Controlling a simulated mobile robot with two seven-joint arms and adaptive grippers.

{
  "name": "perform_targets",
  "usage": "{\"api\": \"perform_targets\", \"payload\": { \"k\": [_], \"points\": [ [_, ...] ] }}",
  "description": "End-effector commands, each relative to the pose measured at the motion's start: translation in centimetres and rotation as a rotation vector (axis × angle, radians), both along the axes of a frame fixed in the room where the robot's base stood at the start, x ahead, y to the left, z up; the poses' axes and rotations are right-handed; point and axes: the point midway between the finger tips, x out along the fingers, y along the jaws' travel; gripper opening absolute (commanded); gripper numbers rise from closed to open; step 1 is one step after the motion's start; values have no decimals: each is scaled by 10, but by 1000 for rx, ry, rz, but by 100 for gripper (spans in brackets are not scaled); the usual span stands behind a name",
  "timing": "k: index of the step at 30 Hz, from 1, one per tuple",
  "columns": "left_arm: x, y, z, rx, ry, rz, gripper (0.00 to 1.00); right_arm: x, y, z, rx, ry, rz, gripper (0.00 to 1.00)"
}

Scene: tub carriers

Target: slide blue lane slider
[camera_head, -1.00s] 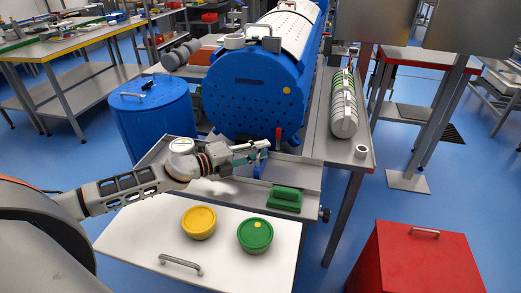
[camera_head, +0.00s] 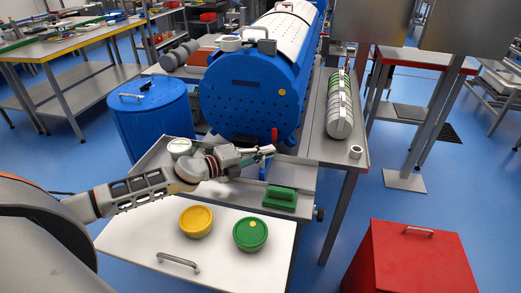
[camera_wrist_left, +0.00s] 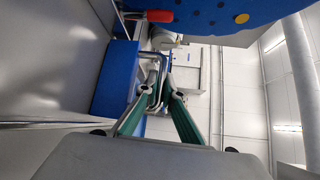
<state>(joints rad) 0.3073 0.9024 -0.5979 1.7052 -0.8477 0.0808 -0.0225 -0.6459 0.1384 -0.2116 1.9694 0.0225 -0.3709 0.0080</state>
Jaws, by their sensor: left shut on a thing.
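The blue lane slider (camera_wrist_left: 113,80) is a blue block with a bent metal handle (camera_wrist_left: 152,78) in the left wrist view. In the head view a small blue part of the slider (camera_head: 263,172) shows below the fingers, in the grey tray in front of the big blue drum. My left gripper (camera_head: 268,150) is shut on the slider's handle. Its green-sided fingers (camera_wrist_left: 158,92) lie on either side of the handle in the wrist view. Most of the slider is hidden in the head view. My right gripper is not in view.
A green block with a handle (camera_head: 281,198) sits at the tray's right. The perforated blue drum (camera_head: 245,95) stands just behind, with a red lever (camera_head: 274,134) low down. Yellow (camera_head: 196,221) and green (camera_head: 250,233) round lids lie on the white front surface.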

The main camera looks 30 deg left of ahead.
Motion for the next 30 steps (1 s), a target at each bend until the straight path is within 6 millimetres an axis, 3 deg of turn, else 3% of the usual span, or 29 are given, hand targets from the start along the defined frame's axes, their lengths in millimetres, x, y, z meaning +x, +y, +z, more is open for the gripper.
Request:
{"api": "perform_targets", "payload": {
  "k": [3,9,20,23,30],
  "points": [
    [6,-22,8,-5,-3,1,0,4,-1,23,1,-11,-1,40],
    [12,-48,4,-3,0,-1,0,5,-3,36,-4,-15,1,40],
    [12,-53,0,0,0,-1,0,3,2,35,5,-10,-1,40],
    [12,-53,0,0,0,-1,25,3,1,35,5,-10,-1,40],
    [12,-52,0,0,0,-1,25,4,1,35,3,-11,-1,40]
  ]
}}
